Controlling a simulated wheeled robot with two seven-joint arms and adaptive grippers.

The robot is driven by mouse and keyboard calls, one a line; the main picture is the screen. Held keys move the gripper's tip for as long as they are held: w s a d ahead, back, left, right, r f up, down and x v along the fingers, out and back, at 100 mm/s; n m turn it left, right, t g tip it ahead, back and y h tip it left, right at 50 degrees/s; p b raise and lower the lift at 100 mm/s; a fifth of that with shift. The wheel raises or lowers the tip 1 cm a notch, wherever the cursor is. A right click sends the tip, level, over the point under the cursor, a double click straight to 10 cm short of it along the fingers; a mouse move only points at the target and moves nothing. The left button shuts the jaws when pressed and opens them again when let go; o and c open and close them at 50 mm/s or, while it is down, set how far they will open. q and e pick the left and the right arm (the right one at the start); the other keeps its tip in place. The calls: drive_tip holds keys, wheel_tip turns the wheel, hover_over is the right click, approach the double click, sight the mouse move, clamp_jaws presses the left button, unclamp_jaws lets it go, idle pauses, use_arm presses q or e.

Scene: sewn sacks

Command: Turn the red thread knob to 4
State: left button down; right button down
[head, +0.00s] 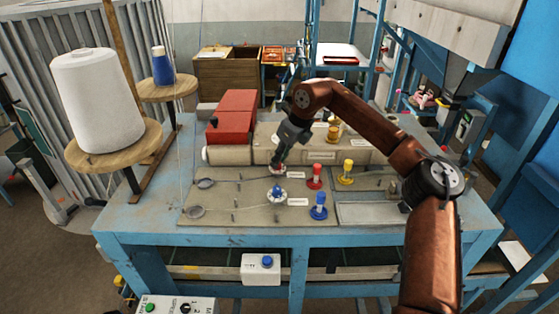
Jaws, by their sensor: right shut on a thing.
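My right gripper (278,161) reaches down from above onto the red thread knob (281,171) on the grey plate of the sewing bench. It is shut on that knob. Only a little red and part of the pale dial show around the fingers, so the knob's setting cannot be read. A white label (296,175) lies just right of the dial. My left gripper is not in view.
A blue knob (277,193) on a pale dial stands nearer me. Red (315,177), yellow (346,171) and blue (319,207) posts stand to the right. A red machine block (237,115) is behind left. White (97,100) and blue (162,66) thread cones stand left.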

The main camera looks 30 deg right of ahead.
drive_tip(key=m+h, duration=0.1)
drive_tip(key=m, duration=0.1)
drive_tip(key=m+b, duration=0.1)
drive_tip(key=m, duration=0.1)
drive_tip(key=shift+a+m+t+h, duration=0.2)
drive_tip(key=shift+m+t+h, duration=0.1)
drive_tip(key=shift+h, duration=0.1)
drive_tip(key=m+h+b, duration=0.1)
drive_tip(key=m, duration=0.2)
drive_tip(key=shift+a+m, duration=0.15)
drive_tip(key=shift+m, duration=0.25)
drive_tip(key=m+h, duration=0.1)
drive_tip(key=m, duration=0.1)
drive_tip(key=m+h, duration=0.1)
drive_tip(key=m, duration=0.1)
drive_tip(key=shift+a+g, duration=0.15)
drive_tip(key=shift+g, duration=0.25)
drive_tip(key=shift+w+m+g+h, duration=0.1)
drive_tip(key=shift+m+g+h, duration=0.25)
drive_tip(key=shift+m, duration=1.05)
drive_tip(key=c, duration=1.8)
unclamp_jaws()
drive_tip(key=shift+r, duration=0.1)
